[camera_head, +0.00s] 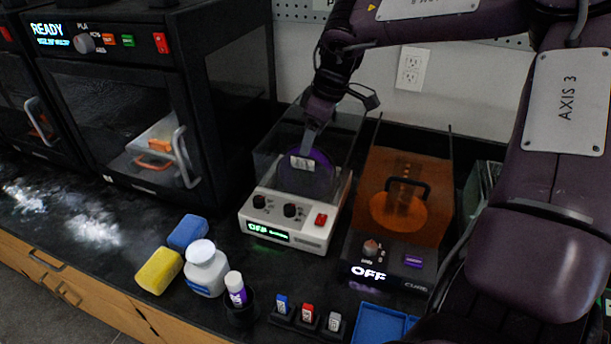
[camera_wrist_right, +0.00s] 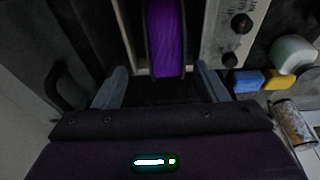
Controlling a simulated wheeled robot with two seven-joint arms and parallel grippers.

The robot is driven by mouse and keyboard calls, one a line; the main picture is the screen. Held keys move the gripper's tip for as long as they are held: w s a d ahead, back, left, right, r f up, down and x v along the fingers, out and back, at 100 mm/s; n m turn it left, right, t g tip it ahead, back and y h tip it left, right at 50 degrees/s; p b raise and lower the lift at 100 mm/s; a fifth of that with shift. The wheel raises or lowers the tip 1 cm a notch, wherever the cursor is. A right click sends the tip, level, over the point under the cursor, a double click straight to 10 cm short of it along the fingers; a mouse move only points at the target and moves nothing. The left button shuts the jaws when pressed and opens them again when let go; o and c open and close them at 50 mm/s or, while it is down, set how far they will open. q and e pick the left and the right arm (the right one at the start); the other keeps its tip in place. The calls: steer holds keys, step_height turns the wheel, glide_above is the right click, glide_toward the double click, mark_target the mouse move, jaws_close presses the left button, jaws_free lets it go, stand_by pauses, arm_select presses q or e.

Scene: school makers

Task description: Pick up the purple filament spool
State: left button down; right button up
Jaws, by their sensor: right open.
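The purple filament spool (camera_head: 318,183) stands upright in the white dryer box (camera_head: 318,232) with smoky clear walls, and a small white label shows in front of it. In the right wrist view the purple filament (camera_wrist_right: 167,40) lies just beyond and between the fingertips. My right gripper (camera_head: 308,143) comes down from above at the spool's top edge; its far finger is hard to make out in the head view. In the wrist view the right gripper (camera_wrist_right: 162,82) is open, with a finger to each side and nothing clamped. My left gripper is not in view.
An orange-covered machine (camera_head: 405,190) stands close to the right of the dryer. A black 3D printer (camera_head: 120,100) stands to the left. In front are a yellow sponge (camera_head: 158,271), a blue sponge (camera_head: 188,232), a white jar (camera_head: 205,270) and a glue stick (camera_head: 236,290).

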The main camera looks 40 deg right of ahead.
mark_target(304, 161)
steer(key=shift+a+f, duration=0.2)
steer(key=shift+f, duration=0.5)
steer(key=x, duration=0.6)
steer(key=shift+a+p, duration=0.25)
steer(key=shift+p, duration=0.15)
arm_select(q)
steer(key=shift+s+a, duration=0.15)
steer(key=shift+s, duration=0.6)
arm_select(e)
steer(key=c, duration=1.2)
steer(key=shift+c, duration=0.4)
steer(key=shift+r, duration=0.15)
